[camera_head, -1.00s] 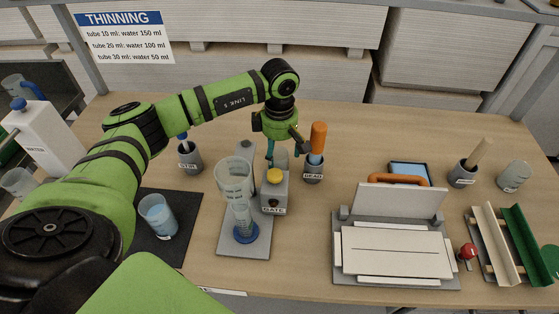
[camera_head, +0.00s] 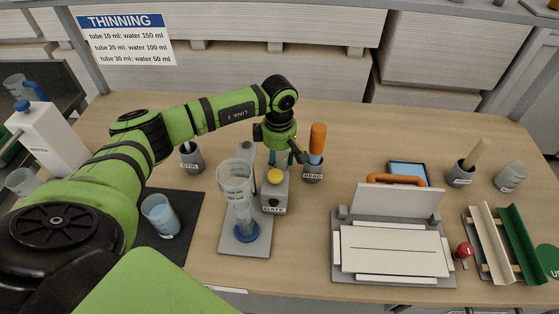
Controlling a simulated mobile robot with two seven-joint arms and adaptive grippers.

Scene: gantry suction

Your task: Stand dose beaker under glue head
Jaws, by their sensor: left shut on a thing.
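The glue head appears to be the clear graduated vessel (camera_head: 235,180) on a grey stand (camera_head: 228,246), beside a box (camera_head: 274,194) with a yellow button marked GATE. A blue round base (camera_head: 246,237) shows below the vessel. My left gripper (camera_head: 281,156) points down just behind the GATE box. It is shut on a clear, greyish thing, apparently the dose beaker, largely hidden by the fingers and the box. Whether that thing touches the table cannot be told. My right gripper is not in view.
A beaker of blue liquid (camera_head: 160,216) stands on the dark mat (camera_head: 182,246). The STIR cup (camera_head: 192,160) and BEAD cup (camera_head: 313,173) flank the gripper. A white press-like fixture (camera_head: 395,248) is to the right.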

